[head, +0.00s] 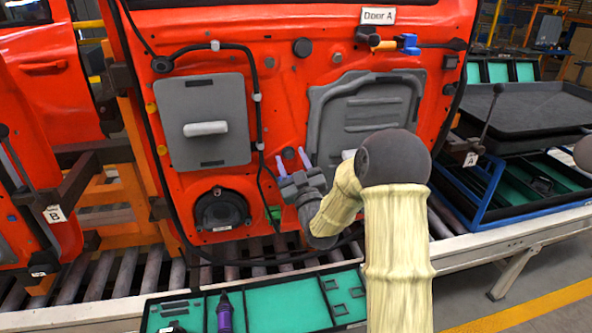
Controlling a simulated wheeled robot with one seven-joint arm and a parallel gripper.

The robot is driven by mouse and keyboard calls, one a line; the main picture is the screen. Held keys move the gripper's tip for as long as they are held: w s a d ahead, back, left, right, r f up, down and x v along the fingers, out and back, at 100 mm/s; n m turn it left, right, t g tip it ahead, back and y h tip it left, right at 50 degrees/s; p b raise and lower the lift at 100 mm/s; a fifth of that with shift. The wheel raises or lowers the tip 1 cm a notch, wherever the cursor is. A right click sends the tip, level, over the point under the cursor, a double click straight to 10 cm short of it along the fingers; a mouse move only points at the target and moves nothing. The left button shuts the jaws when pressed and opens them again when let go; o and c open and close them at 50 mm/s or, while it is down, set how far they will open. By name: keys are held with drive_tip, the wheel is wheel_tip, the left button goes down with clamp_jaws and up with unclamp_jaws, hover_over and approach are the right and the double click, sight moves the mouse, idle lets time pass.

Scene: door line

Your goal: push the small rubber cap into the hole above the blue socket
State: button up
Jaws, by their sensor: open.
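The red door panel labelled "Door A" (285,110) stands in front of me. A blue connector piece (409,44) sits near its upper right, beside an orange piece and a black cable; I cannot tell whether it is the blue socket. A round dark cap (302,47) sits on the upper middle of the panel; I cannot tell whether it is the small rubber cap. The hole is not clearly made out. My gripper (292,160) is open, its two pale violet fingers apart near the panel's lower middle, with nothing seen between them. Contact with the panel cannot be told.
A grey cover with a white handle (206,129) and a black speaker (221,209) are on the door's left. A green-lined tray (275,304) lies in front of the roller conveyor (110,270). Black trays on a blue rack (532,105) stand at right.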

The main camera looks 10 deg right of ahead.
drive_tip(key=shift+s+d+f+b, duration=0.1)
drive_tip(key=shift+s+f+b, duration=0.25)
drive_tip(key=shift+s+b, duration=0.1)
drive_tip(key=b+v, duration=1.6)
drive_tip(key=shift+s+b, duration=0.15)
drive_tip(key=shift+b, duration=0.2)
drive_tip(key=shift+r, duration=0.15)
